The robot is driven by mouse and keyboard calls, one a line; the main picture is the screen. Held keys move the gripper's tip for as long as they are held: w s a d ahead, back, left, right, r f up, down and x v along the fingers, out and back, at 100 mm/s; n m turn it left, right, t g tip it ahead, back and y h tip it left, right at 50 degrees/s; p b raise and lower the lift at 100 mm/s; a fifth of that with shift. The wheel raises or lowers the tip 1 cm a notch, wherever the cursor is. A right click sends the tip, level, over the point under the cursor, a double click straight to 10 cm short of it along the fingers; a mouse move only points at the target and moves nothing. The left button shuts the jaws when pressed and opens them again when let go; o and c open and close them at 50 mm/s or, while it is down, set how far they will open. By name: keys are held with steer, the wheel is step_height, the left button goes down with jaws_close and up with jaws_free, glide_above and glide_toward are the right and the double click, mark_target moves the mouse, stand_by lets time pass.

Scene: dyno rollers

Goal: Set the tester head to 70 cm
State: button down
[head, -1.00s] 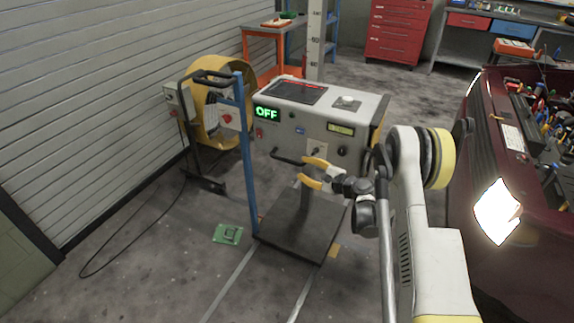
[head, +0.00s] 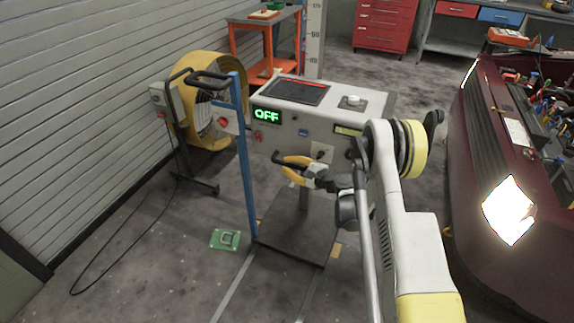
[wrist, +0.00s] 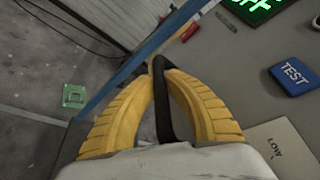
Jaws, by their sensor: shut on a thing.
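The tester head (head: 300,120) is a light grey box with a green OFF display (head: 267,115), held above a dark base plate (head: 290,243). A black handle bar sticks out from its front left; the bar (wrist: 161,105) shows between the fingers in the wrist view. My gripper (head: 281,160) has yellow fingers closed around this bar, with the tips meeting near its bend in the wrist view (wrist: 160,70). A white upright scale (head: 314,40) stands behind the head; its marks are too small to read surely. A blue TEST button (wrist: 294,73) is on the front panel.
A blue post (head: 244,160) stands just left of the head. A yellow fan (head: 208,95) is behind it by the wall. A dark red car (head: 475,175) is close on the right. A green plate (head: 224,239) lies on the floor at the left, where the floor is otherwise mostly clear.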

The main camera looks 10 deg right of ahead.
step_height(320, 180, down, 8)
stand_by(0.5)
steer(key=shift+f, duration=0.1)
steer(key=c, duration=1.4)
jaws_free()
step_height(320, 180, up, 10)
steer(key=shift+r, duration=0.1)
